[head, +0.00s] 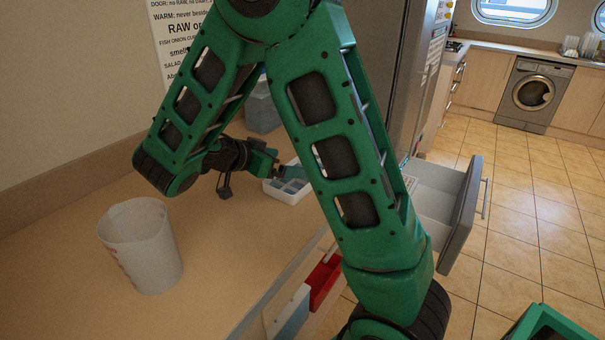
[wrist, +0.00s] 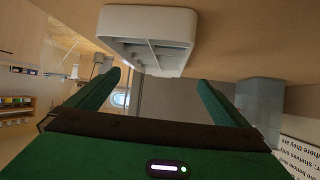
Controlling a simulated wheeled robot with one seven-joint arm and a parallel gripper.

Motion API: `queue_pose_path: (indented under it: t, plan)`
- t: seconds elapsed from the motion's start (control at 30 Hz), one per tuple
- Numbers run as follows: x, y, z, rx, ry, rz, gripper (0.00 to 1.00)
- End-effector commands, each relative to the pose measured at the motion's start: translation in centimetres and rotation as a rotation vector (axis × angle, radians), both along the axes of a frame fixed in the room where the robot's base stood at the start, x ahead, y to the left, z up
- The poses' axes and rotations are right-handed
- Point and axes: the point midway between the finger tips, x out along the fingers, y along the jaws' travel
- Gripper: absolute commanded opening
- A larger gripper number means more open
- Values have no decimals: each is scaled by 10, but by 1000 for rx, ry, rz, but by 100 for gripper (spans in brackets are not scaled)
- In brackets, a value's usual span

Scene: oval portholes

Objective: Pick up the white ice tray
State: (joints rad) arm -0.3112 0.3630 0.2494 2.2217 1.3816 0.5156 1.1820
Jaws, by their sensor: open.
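The white ice tray (head: 283,197) sits on the tan counter beyond my gripper, partly hidden by my arm in the head view. In the wrist view the ice tray (wrist: 150,20) shows at the top, with dividers and compartments visible. My gripper (head: 279,167) is beside and over the tray in the head view. In the wrist view my gripper (wrist: 162,82) is open, with its two green fingers apart and nothing held between them. Whether a finger touches the tray I cannot tell.
A white cylindrical bin (head: 140,245) stands on the counter at left. A grey container (head: 262,112) stands behind my gripper, near the fridge (head: 385,60). An open drawer (head: 440,200) juts out at right. Red and white boxes (head: 322,280) sit below the counter edge.

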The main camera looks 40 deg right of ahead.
Motion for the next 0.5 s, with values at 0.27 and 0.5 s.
queue_pose_path:
  t: [0.27, 0.5]
  plan:
    - [0, -20, -11, 1, 2, -5, 100]
    - [1, -48, -28, 1, 1, -6, 100]
